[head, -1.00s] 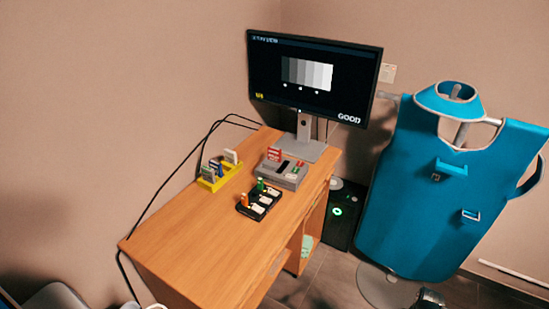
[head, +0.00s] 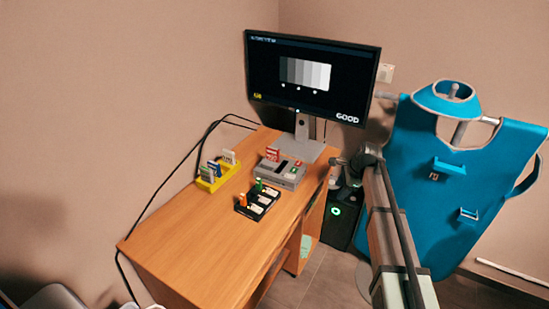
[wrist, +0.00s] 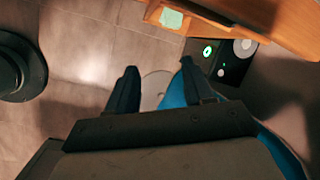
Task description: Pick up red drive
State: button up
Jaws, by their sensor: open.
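The red drive (head: 272,154) stands upright in the grey dock (head: 289,180) on the wooden desk, in front of the monitor's foot. My gripper (wrist: 158,77) is open and empty in the wrist view, its two dark fingers apart above the floor beside the desk. In the head view my arm comes up from the bottom right, and its end is beside the desk's right edge, to the right of the dock. The red drive does not show in the wrist view.
A black tray (head: 245,211) with an orange and a green drive stands in front of the dock. A yellow rack (head: 206,186) with several drives is at left. The monitor (head: 312,82) stands behind. A blue apron (head: 425,200) hangs at right. The desk's front (head: 190,250) is clear.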

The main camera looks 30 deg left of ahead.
jog(key=w+a+r+m+y, duration=0.1)
jog(key=w+a+r+m, duration=0.1)
jog(key=a+r, duration=0.7)
jog(key=m+y, duration=0.1)
jog(key=m, duration=0.3)
send_near(273, 148)
jog(key=shift+g, duration=0.4)
jog(key=x, duration=0.7)
jog(key=shift+w+d+f, duration=0.15)
jog(key=shift+d, duration=0.1)
jog(key=shift+x, duration=2.55)
jog(key=shift+w+a, duration=0.15)
jog(key=shift+a, duration=0.05)
jog(key=shift+c, duration=0.5)
grip_shut()
